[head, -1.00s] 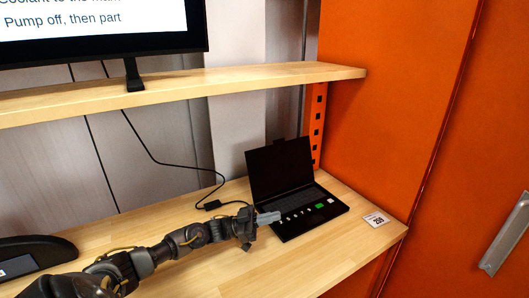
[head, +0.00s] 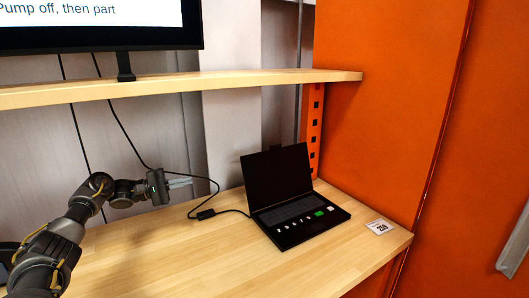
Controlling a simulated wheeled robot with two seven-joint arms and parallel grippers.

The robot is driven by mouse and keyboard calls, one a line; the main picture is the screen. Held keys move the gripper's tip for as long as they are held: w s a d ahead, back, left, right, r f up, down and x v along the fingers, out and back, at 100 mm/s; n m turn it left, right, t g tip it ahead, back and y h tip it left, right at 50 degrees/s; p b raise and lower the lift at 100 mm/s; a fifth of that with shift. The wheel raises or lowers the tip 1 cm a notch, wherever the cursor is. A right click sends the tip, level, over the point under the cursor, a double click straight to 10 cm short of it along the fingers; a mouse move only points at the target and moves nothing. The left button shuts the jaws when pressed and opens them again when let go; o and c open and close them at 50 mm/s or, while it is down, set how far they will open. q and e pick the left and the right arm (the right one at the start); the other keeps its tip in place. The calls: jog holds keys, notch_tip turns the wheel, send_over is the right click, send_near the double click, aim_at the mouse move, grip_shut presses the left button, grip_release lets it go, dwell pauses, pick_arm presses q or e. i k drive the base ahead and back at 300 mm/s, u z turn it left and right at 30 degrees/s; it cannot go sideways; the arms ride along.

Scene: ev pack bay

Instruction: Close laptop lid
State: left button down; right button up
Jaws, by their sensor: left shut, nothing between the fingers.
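A black laptop (head: 300,218) stands open near the right end of the wooden bench. Its lid (head: 278,176) is raised and leans back a little, with the dark inner face showing. The keyboard and a row of small light and green stickers show on its base. My left gripper (head: 189,182) is shut and empty, above the bench to the left of the laptop and clear of it. Its fingers point right. My right gripper is not in view.
A wooden shelf (head: 220,81) runs above the bench, with a monitor (head: 90,20) on it. A black cable with an inline block (head: 206,214) lies left of the laptop. A label card (head: 380,227) lies right of it. An orange cabinet wall (head: 380,110) bounds the right side.

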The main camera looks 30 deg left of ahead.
aim_at(277, 174)
jog(key=i, duration=1)
